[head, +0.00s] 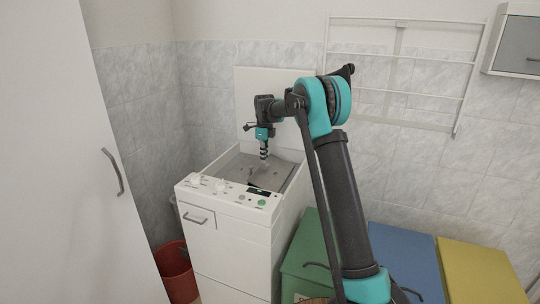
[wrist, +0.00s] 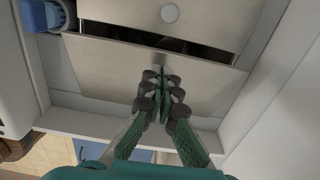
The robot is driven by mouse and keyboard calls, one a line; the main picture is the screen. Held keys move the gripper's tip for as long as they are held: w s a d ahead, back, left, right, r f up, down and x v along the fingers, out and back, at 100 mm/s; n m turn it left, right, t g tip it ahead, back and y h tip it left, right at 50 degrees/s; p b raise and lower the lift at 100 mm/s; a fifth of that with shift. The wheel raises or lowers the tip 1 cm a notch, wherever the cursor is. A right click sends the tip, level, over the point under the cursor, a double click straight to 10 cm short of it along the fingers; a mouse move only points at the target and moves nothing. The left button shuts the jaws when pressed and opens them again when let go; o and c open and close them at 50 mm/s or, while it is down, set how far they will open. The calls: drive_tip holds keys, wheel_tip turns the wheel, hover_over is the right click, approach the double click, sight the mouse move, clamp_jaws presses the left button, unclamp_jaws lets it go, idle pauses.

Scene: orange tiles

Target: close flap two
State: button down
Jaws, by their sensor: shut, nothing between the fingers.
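A white top-loading washing machine (head: 228,236) stands with its lid (head: 252,92) raised against the wall. In its top opening lie two metal drum flaps. In the wrist view, the flap with a round button (wrist: 120,13) is at the top and the other flap (wrist: 105,72) is below it. A dark gap (wrist: 213,50) shows between their edges, so they do not meet flush. I cannot tell which is flap two. My gripper (head: 264,158) points down into the opening, shut and empty. Its fingertips (wrist: 162,80) appear over the lower flap; contact is unclear.
The control panel (head: 228,192) forms the machine's front top edge. A red bin (head: 177,272) stands at its left. Green (head: 312,250), blue (head: 405,255) and yellow (head: 478,268) boxes stand at the right. A drying rack (head: 398,75) hangs on the wall. A white cabinet (head: 60,160) fills the left.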

drive_tip(key=shift+w+a+f, duration=0.2)
drive_tip(key=shift+a+f, duration=0.3)
drive_tip(key=shift+f, duration=0.35)
drive_tip(key=shift+w+a+f, duration=0.2)
drive_tip(key=shift+a+f, duration=0.3)
drive_tip(key=shift+f, duration=0.35)
